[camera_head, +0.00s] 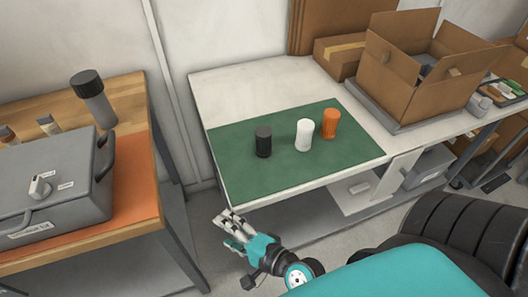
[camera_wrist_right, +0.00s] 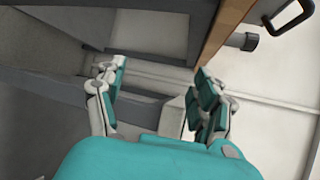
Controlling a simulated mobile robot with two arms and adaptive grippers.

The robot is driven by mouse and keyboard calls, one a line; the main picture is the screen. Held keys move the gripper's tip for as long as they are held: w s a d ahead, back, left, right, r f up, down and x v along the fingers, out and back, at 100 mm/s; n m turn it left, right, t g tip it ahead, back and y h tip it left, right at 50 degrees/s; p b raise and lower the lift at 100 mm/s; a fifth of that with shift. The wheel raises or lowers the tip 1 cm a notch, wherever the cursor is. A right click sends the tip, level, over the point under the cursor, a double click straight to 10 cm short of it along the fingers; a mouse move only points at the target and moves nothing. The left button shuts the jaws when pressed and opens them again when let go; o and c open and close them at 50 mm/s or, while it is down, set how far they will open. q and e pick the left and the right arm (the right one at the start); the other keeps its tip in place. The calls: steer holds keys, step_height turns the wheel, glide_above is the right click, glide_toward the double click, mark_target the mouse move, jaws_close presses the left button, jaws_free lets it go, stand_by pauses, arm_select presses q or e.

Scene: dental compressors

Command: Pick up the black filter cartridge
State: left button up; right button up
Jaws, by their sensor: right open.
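The black filter cartridge (camera_head: 263,141) stands upright on the green mat (camera_head: 300,173), left of a white cartridge (camera_head: 304,134) and an orange cartridge (camera_head: 330,123). My right gripper (camera_head: 232,226) is in front of the white table's near edge, lower than the mat and apart from the cartridge. In the right wrist view my right gripper (camera_wrist_right: 155,88) is open, with nothing between its fingers. The cartridges are not in the right wrist view. My left gripper is not in view.
An open cardboard box (camera_head: 405,75) stands on the white table (camera_head: 240,86) at the right. A wooden bench (camera_head: 135,205) at the left holds a grey case (camera_head: 60,185) and a black-capped cylinder (camera_head: 94,98). The mat around the cartridges is clear.

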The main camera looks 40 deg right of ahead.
step_height(320, 180, up, 8)
steer(key=m+t+b, duration=0.2)
steer(key=m, duration=0.2)
steer(key=m+t+h+p, duration=0.1)
steer(key=m+h+p, duration=0.2)
steer(key=m+h, duration=1.2)
glide_toward(266, 146)
steer(key=w+d+m+y, duration=0.1)
steer(key=w+d+r+m+y+p, duration=0.1)
steer(key=w+y, duration=0.1)
steer(key=w+d+r+m+y+p, duration=0.1)
steer(key=w+m, duration=0.1)
steer(key=shift+w+d, duration=0.1)
steer(key=shift+d, duration=0.05)
steer(key=p+x, duration=0.1)
steer(key=x, duration=0.4)
steer(key=shift+w+d+f, duration=0.1)
steer(key=shift+d, duration=0.2)
steer(key=shift+w+d+f, duration=0.1)
steer(key=shift+w, duration=0.2)
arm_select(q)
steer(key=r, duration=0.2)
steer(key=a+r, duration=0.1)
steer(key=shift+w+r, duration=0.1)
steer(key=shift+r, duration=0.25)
